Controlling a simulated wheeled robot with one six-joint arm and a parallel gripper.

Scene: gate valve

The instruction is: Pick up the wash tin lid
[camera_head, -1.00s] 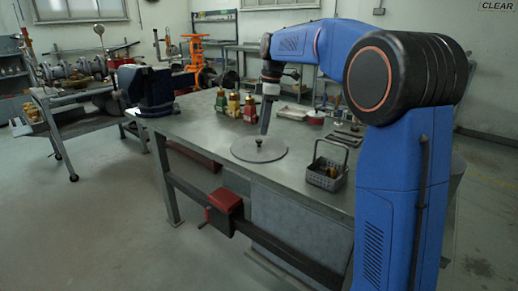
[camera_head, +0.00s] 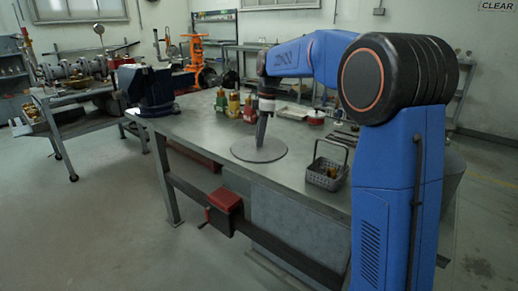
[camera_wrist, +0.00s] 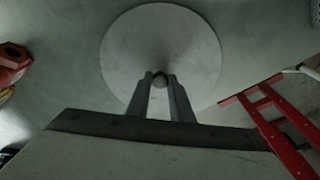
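The wash tin lid is a flat round grey disc (camera_head: 277,152) with a small central knob, lying on the grey workbench (camera_head: 215,170). In the wrist view the lid (camera_wrist: 190,45) fills the upper middle. My gripper (camera_head: 260,146) points down onto the lid's centre and hides the knob in the head view. The lid looks flat on the bench.
A grey wire basket (camera_head: 324,179) with a handle stands right of the lid. Several coloured bottles (camera_head: 234,105) stand behind it. A blue vise (camera_head: 150,90) is on the bench's left end. A red frame-like object (camera_wrist: 275,115) shows in the wrist view.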

